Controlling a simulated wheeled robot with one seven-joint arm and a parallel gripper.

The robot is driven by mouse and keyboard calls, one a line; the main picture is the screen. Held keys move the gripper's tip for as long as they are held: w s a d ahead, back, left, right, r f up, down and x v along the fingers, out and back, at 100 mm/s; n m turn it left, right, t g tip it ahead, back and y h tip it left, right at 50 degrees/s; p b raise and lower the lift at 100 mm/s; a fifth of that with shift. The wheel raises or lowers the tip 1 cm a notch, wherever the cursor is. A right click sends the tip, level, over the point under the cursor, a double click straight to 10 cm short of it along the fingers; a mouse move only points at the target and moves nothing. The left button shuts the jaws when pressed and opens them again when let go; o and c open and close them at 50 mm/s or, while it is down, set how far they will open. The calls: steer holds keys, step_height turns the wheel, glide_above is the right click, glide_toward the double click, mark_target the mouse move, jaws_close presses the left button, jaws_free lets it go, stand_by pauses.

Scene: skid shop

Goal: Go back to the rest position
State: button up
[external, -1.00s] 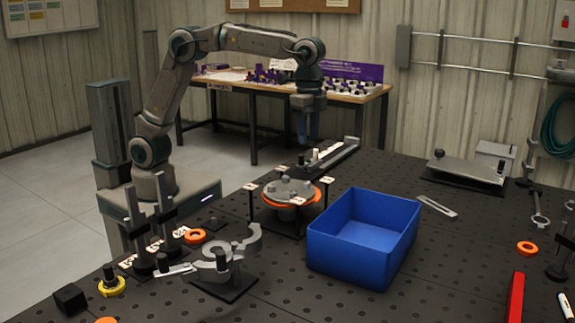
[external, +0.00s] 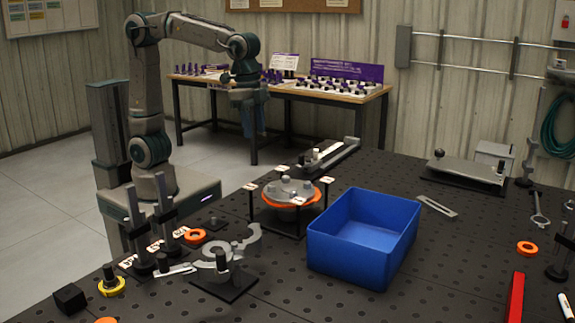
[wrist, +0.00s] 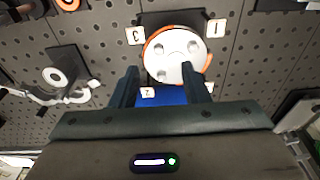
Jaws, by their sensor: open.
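My gripper (external: 253,122) hangs from my raised arm, pointing down, in the external view. In the external view the same fixture (external: 290,193) stands on a black stand, to the right of my gripper and lower.
A blue open bin (external: 335,246) stands right of the round fixture. A grey clamp-like fixture (external: 225,258) and black posts stand at the near left. A wooden bench (external: 340,94) with purple-marked parts is behind. The air around my gripper looks clear.

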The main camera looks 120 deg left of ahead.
steer(key=s+d+f+t, duration=0.1)
steer(key=s+f, duration=0.3)
steer(key=s, duration=0.4)
steer(key=s+d+f, duration=0.3)
steer(key=s+f, duration=0.1)
steer(key=s, duration=0.5)
steer(key=shift+d+t, duration=0.4)
stand_by(1.3)
